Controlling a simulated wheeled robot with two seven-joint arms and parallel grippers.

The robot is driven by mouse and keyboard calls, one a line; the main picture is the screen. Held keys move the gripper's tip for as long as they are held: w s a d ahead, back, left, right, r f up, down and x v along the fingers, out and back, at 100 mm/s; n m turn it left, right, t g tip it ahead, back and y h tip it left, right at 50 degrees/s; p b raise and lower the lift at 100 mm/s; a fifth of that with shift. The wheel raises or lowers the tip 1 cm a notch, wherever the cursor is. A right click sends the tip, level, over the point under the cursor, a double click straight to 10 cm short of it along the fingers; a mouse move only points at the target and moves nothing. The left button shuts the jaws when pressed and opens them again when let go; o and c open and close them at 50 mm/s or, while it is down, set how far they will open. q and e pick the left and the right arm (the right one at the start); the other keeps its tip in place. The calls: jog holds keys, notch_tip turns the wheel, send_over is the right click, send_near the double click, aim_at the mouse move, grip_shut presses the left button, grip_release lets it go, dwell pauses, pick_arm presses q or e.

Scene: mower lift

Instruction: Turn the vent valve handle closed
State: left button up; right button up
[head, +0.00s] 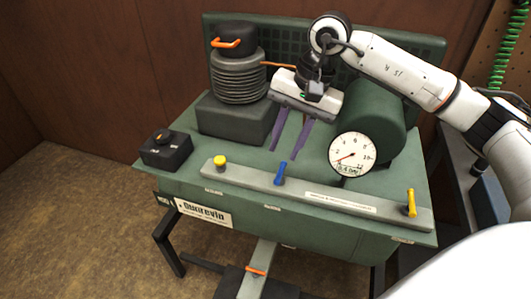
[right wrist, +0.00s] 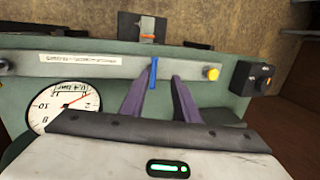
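A blue lever handle (head: 280,173) stands upright near the middle of the grey valve strip (head: 245,178). A yellow lever handle (head: 411,203) is at the strip's right end and a yellow knob (head: 220,161) near its left end. The small labels are too blurred to tell which is the vent valve. My right gripper (head: 283,155) points down just behind the blue handle, its purple fingers apart and empty. In the right wrist view the blue handle (right wrist: 153,73) shows just beyond the gap between the fingertips (right wrist: 158,82), apparently not gripped. My left gripper is out of view.
A round gauge (head: 351,154) stands right of my gripper, its needle low. Behind are a green cylinder (head: 372,122) and a ribbed grey bellows (head: 238,78) with a black, orange-handled top. A black switch box (head: 166,150) sits at left. The strip's front is clear.

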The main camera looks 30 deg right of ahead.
aim_at(281, 169)
jog(key=shift+h, duration=0.5)
jog(key=f, duration=0.3)
jog(key=w+f, duration=0.1)
jog(key=f, duration=0.2)
jog(key=w+f+p, duration=0.1)
jog(key=f, duration=0.2)
jog(key=shift+d, duration=0.4)
grip_shut()
